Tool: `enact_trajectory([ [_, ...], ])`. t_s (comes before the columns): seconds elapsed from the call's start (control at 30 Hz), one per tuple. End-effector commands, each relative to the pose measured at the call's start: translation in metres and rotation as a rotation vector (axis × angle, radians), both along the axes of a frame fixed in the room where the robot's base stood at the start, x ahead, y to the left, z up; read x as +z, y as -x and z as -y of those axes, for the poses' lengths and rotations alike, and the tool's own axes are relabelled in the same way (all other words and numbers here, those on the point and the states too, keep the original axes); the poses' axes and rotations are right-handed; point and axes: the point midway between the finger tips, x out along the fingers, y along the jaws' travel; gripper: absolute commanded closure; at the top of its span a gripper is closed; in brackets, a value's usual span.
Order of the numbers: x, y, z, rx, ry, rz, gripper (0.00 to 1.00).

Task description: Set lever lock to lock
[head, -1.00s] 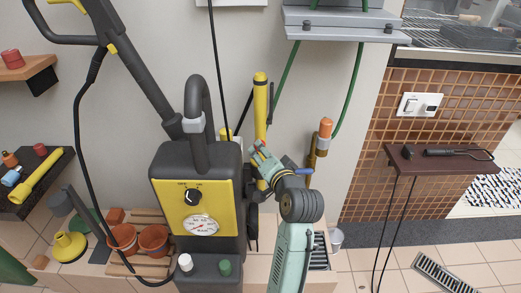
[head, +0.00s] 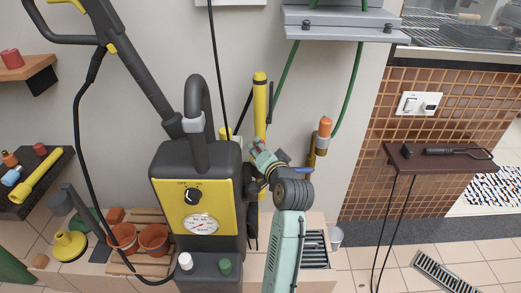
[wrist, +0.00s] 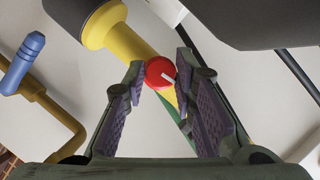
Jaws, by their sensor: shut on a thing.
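A round red knob (wrist: 160,72) with a white mark sits between my fingertips in the wrist view, in front of the yellow tube. My gripper (wrist: 160,84) is shut on this knob, with one finger on each side of it. In the head view my gripper (head: 259,158) is just right of the pressure washer, at the yellow upright tube (head: 260,105). No lock or unlock marking is readable.
The black and yellow pressure washer (head: 195,215) stands close on the left. A blue handle (wrist: 22,62) on a brass pipe (wrist: 62,120) is left of my gripper in the wrist view. A brown shelf (head: 440,160) is at the right.

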Motion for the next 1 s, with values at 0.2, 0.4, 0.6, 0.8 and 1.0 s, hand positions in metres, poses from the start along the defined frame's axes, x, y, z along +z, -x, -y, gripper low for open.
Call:
enact_trajectory([
  [0.2,0.0004,0.0001,-0.0003,0.001,0.0,0.001,0.96],
  [0.4,0.0017,0.0001,-0.0005,0.0,0.006,0.0,1.0],
  [0.6,0.0095,0.0,-0.0021,0.002,0.162,-0.018,1.0],
  [0.8,0.0073,-0.0001,-0.0034,0.003,0.354,-0.037,1.0],
  [1.0,0.0034,-0.0002,-0.0034,0.003,0.403,-0.04,1.0],
])
